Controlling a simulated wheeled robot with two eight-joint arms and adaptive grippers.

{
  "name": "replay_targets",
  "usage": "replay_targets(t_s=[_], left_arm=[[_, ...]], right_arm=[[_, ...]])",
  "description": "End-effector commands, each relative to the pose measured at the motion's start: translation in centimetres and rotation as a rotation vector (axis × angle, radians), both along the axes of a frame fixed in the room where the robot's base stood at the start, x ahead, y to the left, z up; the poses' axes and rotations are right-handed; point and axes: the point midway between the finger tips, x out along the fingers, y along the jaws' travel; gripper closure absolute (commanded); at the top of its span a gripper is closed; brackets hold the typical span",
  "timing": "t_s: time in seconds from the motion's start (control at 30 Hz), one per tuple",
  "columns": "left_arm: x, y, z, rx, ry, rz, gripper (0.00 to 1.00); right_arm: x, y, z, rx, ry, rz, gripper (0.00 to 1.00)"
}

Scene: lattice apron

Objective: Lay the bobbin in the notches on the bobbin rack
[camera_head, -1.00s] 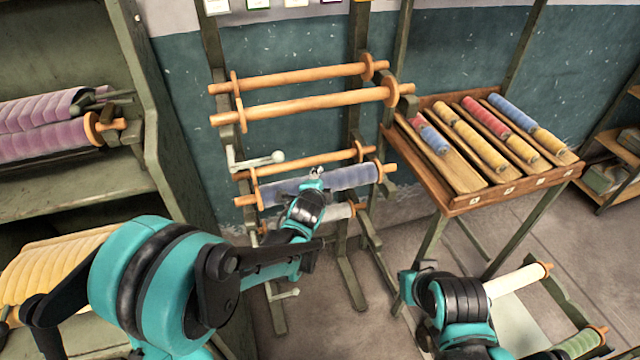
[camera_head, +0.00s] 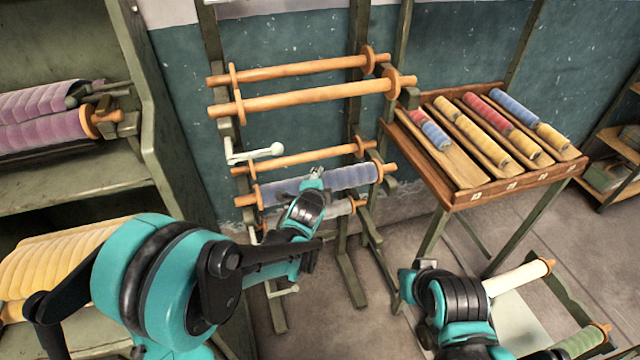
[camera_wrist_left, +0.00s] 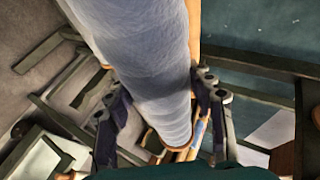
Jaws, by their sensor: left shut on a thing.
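The bobbin (camera_head: 345,177) is a long roll of pale blue-lavender material with orange-brown wooden end discs. My left gripper (camera_head: 315,180) is shut around its middle and holds it nearly level across the lower part of the dark green bobbin rack (camera_head: 350,275). The left wrist view shows the bobbin (camera_wrist_left: 145,50) running between the fingers of the left gripper (camera_wrist_left: 162,118). The bobbin's right end is close to a lower rack arm; I cannot tell whether it touches a notch. My right arm shows at the lower right, its fingers hidden.
Two bare wooden bobbins (camera_head: 310,97) lie high on the rack, and another (camera_head: 300,159) lies just behind the held one. A pale bobbin (camera_head: 335,209) is below it. A table (camera_head: 470,200) with small coloured rolls stands right; a shelf (camera_head: 95,180) stands left.

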Motion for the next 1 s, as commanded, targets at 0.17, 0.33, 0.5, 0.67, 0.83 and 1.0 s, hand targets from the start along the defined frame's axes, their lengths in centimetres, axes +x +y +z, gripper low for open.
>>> replay_targets(t_s=[0.17,0.33,0.5,0.67,0.83,1.0], left_arm=[[0.02,-0.01,-0.02,-0.001,-0.001,-0.001,0.95],[0.02,-0.02,-0.46,-0.001,-0.001,-0.001,0.95],[0.03,-0.01,-0.89,-0.001,-0.001,-0.001,0.95],[0.03,-0.01,-0.87,-0.001,-0.001,-0.001,0.95],[0.03,-0.02,-0.85,-0.001,-0.001,-0.001,0.95],[0.03,-0.01,-0.94,-0.001,-0.001,-0.001,0.95]], right_arm=[[0.0,0.0,-0.06,0.0,0.0,0.0,1.0],[0.0,0.0,-0.49,0.0,0.0,0.0,1.0],[0.0,0.0,-0.92,0.0,0.0,0.0,1.0],[0.0,0.0,-0.9,0.0,0.0,0.0,1.0],[0.0,0.0,-0.87,0.0,0.0,0.0,1.0],[0.0,0.0,-0.98,0.0,0.0,0.0,1.0]])
